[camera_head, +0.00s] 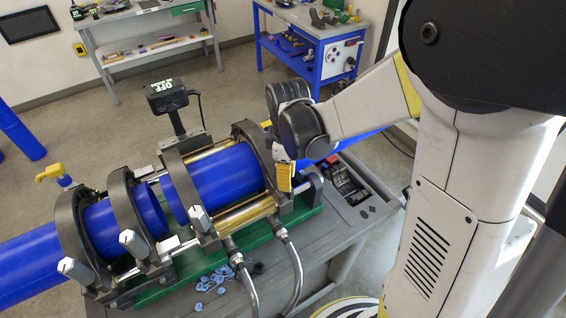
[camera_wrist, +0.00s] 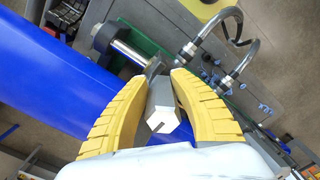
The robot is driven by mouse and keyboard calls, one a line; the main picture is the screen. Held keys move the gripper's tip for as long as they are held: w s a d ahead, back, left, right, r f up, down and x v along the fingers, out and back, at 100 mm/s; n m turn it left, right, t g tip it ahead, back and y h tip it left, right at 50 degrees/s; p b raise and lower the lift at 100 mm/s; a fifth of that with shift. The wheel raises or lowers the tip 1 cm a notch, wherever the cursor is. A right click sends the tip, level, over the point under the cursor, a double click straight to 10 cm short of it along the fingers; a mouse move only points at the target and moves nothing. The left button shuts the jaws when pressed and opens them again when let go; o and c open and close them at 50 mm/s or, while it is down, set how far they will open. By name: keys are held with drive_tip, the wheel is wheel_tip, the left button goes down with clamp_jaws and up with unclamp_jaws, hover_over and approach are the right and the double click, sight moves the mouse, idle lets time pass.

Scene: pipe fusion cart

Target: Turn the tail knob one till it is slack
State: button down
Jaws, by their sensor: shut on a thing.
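A grey knob with a pale six-sided end (camera_wrist: 163,118) sits between the yellow fingers of my gripper (camera_wrist: 160,98) in the wrist view. My gripper is shut on this knob. In the head view my gripper (camera_head: 284,178) is at the right end of the pipe clamp machine, and its body and fingers hide the knob there. Whether the knob is tight or slack cannot be told. Blue pipe (camera_head: 225,172) runs through the dark clamp rings, and it also shows beside the fingers in the wrist view (camera_wrist: 55,75).
Other pale knobs (camera_head: 133,243) stand along the machine's near side. Two hoses (camera_head: 292,262) curve down at the front. Blue bits (camera_head: 215,278) lie on the grey cart top (camera_head: 330,235). A black box with a display (camera_head: 168,95) stands behind the machine.

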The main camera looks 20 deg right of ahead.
drive_tip(key=shift+a+n, duration=0.25)
drive_tip(key=shift+n, duration=0.05)
drive_tip(key=shift+w+n, duration=0.1)
drive_tip(key=shift+n, duration=0.3)
drive_tip(key=shift+a+n, duration=0.2)
drive_tip(key=shift+n, duration=0.1)
drive_tip(key=c, duration=1.3)
unclamp_jaws()
drive_tip(key=shift+c, duration=0.2)
drive_tip(key=o, duration=1.3)
drive_tip(key=shift+s+r, duration=0.15)
drive_tip(key=shift+s, duration=0.05)
drive_tip(key=shift+o, duration=0.2)
drive_tip(key=shift+w, duration=0.15)
